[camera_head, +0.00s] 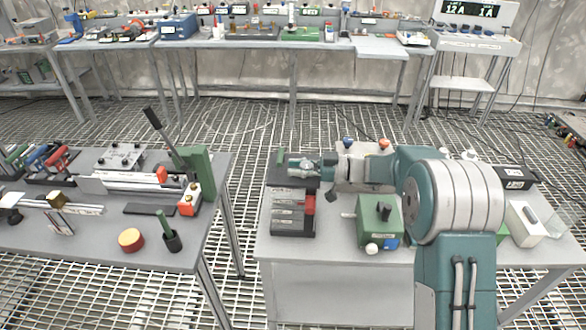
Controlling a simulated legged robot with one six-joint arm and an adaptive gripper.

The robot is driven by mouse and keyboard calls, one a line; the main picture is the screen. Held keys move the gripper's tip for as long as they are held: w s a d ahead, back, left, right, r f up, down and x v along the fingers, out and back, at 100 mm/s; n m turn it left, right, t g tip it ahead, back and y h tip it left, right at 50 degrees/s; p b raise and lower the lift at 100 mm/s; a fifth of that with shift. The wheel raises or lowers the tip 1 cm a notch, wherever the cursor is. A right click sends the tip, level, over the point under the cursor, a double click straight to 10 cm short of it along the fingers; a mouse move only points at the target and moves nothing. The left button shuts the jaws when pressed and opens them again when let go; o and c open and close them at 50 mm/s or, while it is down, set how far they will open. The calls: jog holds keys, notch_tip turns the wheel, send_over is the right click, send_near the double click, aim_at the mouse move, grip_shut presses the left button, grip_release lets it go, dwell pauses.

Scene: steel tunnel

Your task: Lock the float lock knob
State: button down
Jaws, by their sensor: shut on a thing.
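My gripper (291,165) reaches left over the back left part of the right-hand table. It is shut at a small dark device (280,183) with a green part (280,157) at its left. The float lock knob is not clearly visible; the fingers cover what they hold, and its turn position cannot be told.
In front stands a grey slotted block (290,215) with a red piece (310,204). A green box (376,222) with a black knob stands right of it. The left table (90,240) holds levers, rails and a green post. A gap separates the tables.

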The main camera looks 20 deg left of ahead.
jog(key=m+t, duration=0.1)
jog(key=t, duration=0.1)
jog(key=m+t, duration=0.2)
jog(key=t, duration=0.1)
jog(key=w+m+t, duration=0.1)
jog(key=t, duration=0.1)
jog(key=shift+d+r+m+t, duration=0.15)
jog(key=shift+d+m+t, duration=0.15)
jog(key=shift+w+d+m+t+h, duration=0.15)
jog(key=shift+m+t+h, duration=0.3)
jog(key=shift+m+t, duration=0.6)
jog(key=shift+w+a+m+t+h, duration=0.15)
jog(key=shift+m+t+h, duration=0.35)
jog(key=shift+t, duration=0.85)
jog(key=shift+w+d+m+t+h, duration=0.15)
jog(key=shift+m+t+h, duration=0.2)
jog(key=shift+m+t, duration=0.75)
jog(key=shift+t, duration=0.3)
